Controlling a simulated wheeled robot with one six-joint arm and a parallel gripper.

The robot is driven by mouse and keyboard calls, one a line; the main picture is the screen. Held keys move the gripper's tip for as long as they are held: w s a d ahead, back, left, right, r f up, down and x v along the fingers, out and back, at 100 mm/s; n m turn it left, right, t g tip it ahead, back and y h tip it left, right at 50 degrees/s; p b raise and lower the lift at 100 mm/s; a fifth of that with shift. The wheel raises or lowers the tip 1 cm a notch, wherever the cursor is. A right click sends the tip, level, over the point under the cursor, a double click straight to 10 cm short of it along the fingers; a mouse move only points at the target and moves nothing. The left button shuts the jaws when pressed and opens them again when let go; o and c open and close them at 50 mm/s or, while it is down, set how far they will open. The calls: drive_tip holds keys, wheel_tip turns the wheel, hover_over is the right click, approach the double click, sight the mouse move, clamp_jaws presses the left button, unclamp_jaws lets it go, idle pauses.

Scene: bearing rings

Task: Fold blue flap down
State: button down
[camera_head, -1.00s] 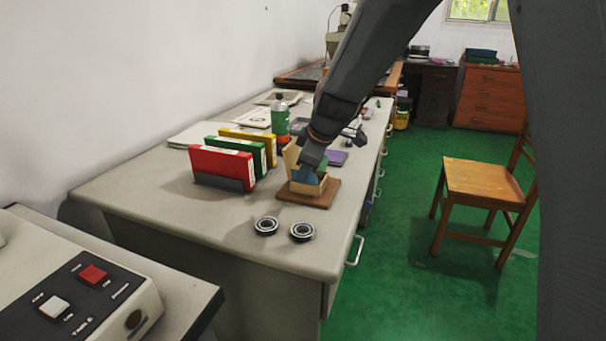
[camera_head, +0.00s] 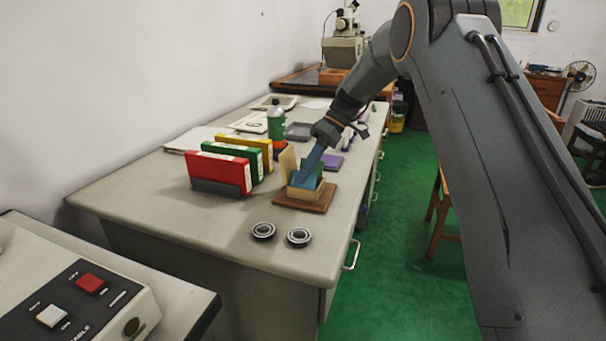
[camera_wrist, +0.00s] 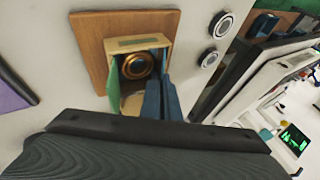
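A small cream box (camera_wrist: 155,43) stands on a brown board (camera_wrist: 92,38), with a copper-coloured ring (camera_wrist: 138,66) inside. The box's blue flap (camera_head: 301,181) shows by my fingertips in the head view; its exact angle is hard to tell. The green flap (camera_head: 319,172) stands up on the other side and also shows in the wrist view (camera_wrist: 113,88). A tall cream flap (camera_head: 288,162) stands upright. My gripper (camera_head: 305,175) reaches down at the box, its blue-grey fingers (camera_wrist: 161,92) close together beside the opening, apparently empty. Contact with the blue flap is unclear.
Two bearing rings (camera_head: 263,231) (camera_head: 298,237) lie in front of the board. Red (camera_head: 220,170), green and yellow binders stand left of the box. The front of the desk (camera_head: 190,222) is mostly clear.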

drive_tip(key=shift+w+d+f+m+g+y+b, duration=0.15)
drive_tip(key=shift+w+f+g+y+b, duration=0.15)
drive_tip(key=shift+g+b, duration=0.3)
drive_tip(key=shift+w+f+m+g+y+b, duration=0.2)
drive_tip(key=shift+g+y+b, duration=0.15)
drive_tip(key=shift+g, duration=0.35)
drive_tip(key=shift+r, duration=0.1)
drive_tip(key=c, duration=2)
unclamp_jaws()
